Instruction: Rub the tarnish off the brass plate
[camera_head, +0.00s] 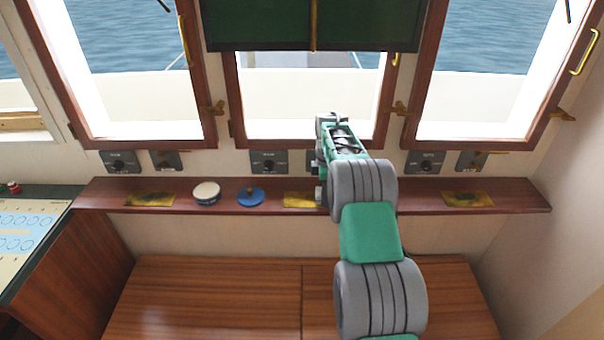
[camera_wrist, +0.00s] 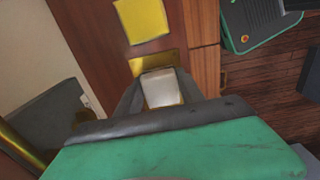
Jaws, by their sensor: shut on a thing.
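My gripper (camera_wrist: 161,92) is shut on a pale, whitish block-like pad (camera_wrist: 162,88), seen between the fingers in the wrist view. A strip of a brass plate (camera_wrist: 150,64) shows just beyond the pad, dull and brownish in parts. The pad is over or beside this plate; I cannot tell if they touch. In the head view the middle brass plate (camera_head: 299,200) lies on the shelf, its right part behind my arm, which also hides the fingertips. Similar darkened brass plates lie at the left (camera_head: 150,199) and right (camera_head: 467,199).
A bright yellow square (camera_wrist: 142,20) lies farther along the wooden shelf (camera_head: 228,208). A white-topped round tin (camera_head: 206,193) and a blue round thing with a knob (camera_head: 250,197) stand left of the middle plate. Several switch boxes (camera_head: 425,163) line the wall behind.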

